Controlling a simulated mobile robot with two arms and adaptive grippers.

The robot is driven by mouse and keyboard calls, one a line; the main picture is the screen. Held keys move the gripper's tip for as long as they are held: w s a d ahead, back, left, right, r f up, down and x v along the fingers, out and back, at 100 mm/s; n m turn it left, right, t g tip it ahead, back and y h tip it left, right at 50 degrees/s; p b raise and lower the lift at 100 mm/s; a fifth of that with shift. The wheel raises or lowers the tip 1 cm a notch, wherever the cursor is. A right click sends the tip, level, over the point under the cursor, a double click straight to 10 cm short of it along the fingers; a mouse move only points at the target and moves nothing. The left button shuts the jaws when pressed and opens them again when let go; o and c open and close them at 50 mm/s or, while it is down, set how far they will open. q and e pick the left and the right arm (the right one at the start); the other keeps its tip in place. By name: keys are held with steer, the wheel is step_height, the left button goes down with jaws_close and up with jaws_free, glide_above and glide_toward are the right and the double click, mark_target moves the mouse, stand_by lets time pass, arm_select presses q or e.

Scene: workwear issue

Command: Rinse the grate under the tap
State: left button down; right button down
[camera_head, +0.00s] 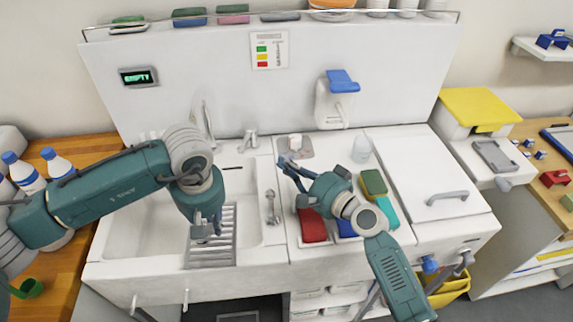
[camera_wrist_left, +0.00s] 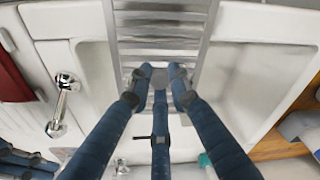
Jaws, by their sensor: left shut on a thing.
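The grate (camera_head: 226,247) is a grey metal frame with several crossbars. It is over the front right part of the white sink (camera_head: 141,232); whether it touches the sink is unclear. My left gripper (camera_head: 206,228) is above the grate and shut on it. The wrist view shows the fingers (camera_wrist_left: 160,78) at a crossbar of the grate (camera_wrist_left: 160,28). The tap (camera_head: 207,120) stands at the back of the sink, behind my left gripper; no water stream is visible. My right gripper (camera_head: 287,168) is over the counter right of the sink, apart from the grate; its jaw opening is unclear.
A chrome fitting (camera_head: 272,208) stands right of the basin. A red item (camera_head: 312,227) and a green brush-like item (camera_head: 373,184) lie in the tray area under my right arm. White bottles (camera_head: 58,164) stand at left.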

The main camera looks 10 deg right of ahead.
arm_select(q)
steer(key=shift+s+d+r+p, duration=0.25)
steer(key=shift+s+r, duration=0.75)
steer(key=shift+s, duration=0.2)
steer(key=shift+s+d+r+p, duration=0.25)
steer(key=shift+s+r, duration=0.75)
steer(key=shift+s, duration=0.2)
